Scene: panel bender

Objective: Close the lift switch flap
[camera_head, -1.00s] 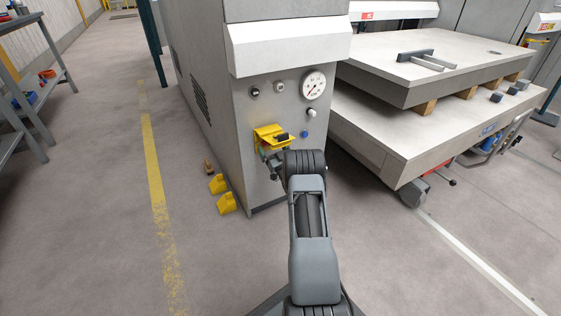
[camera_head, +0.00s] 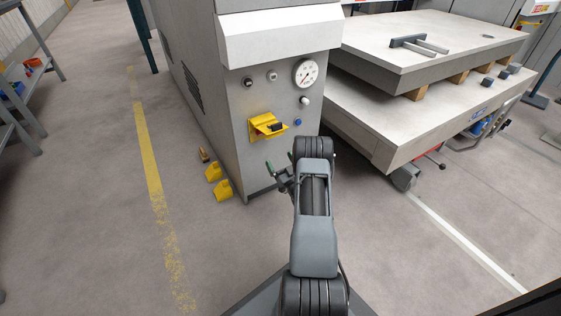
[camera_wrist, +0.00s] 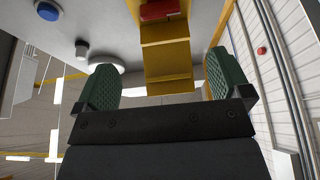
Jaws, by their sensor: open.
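The yellow lift switch housing and flap (camera_head: 262,122) are on the front of the grey cabinet. A yellow part with a dark block on it juts out from the panel, so the flap looks raised. In the wrist view the stepped yellow flap (camera_wrist: 167,62) shows with a red part (camera_wrist: 160,10) at the top edge of the picture. My gripper (camera_head: 279,171) is open and empty, below the yellow housing and apart from it in the head view. Its green fingertips (camera_wrist: 160,82) lie either side of the flap in the wrist picture; contact cannot be seen.
A blue button (camera_head: 298,122), a pale knob (camera_head: 305,100) and a gauge (camera_head: 306,73) sit on the panel right of and above the flap. Yellow wedges (camera_head: 222,190) stand on the floor at left. A lift table (camera_head: 375,135) is at right.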

